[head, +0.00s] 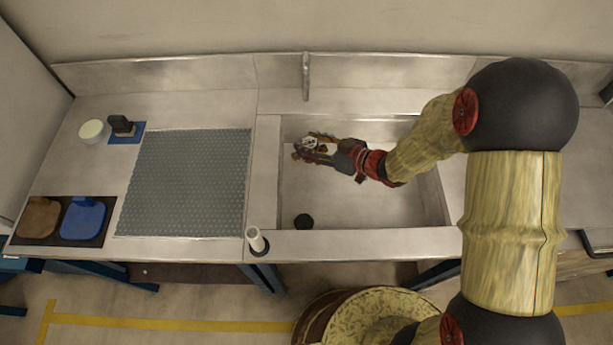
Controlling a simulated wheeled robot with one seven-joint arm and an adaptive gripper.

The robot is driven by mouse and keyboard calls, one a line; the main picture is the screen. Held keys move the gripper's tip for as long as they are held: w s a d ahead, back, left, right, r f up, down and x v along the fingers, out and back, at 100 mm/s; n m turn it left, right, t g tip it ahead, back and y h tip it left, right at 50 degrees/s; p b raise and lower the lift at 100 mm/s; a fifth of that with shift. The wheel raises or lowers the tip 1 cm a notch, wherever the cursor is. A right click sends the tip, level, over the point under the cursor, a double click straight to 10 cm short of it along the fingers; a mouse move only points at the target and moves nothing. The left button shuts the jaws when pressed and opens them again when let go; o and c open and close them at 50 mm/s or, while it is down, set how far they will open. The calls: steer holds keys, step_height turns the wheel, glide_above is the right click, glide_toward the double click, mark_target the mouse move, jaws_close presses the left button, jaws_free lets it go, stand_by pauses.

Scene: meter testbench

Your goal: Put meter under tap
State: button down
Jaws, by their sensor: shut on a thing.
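My gripper (318,152) reaches into the sink basin (370,208) from the right. It is shut on the meter (311,143), a small piece with a pale round face and brownish parts, near the basin's back left. The fingers cover part of the meter. The tap (305,77) is a short grey metal spout at the back wall, above and behind the meter in the picture. I cannot tell whether the meter touches the basin floor or how far it is from the tap's outlet.
A dark round drain (303,221) lies in the basin's front left. A white cylinder (256,239) stands at the front rim. Left are a grey ribbed mat (185,182), a white round container (92,131), a black item (122,125), and brown (38,218) and blue (83,219) pieces on a dark tray.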

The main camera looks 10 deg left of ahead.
steer(key=shift+s+a+n+g, duration=0.25)
steer(key=shift+a+n+g, duration=0.05)
steer(key=shift+a, duration=0.05)
steer(key=shift+s+a+f+y, duration=0.1)
steer(key=shift+f+y, duration=0.15)
steer(key=shift+y, duration=0.05)
step_height(320, 180, down, 9)
steer(key=b, duration=0.4)
steer(key=shift+f, duration=0.2)
steer(key=shift+f, duration=0.1)
steer(key=c, duration=1.1)
jaws_free()
steer(key=shift+f, duration=0.1)
steer(key=shift+r, duration=0.25)
steer(key=p+v, duration=0.3)
steer(key=v, duration=0.9)
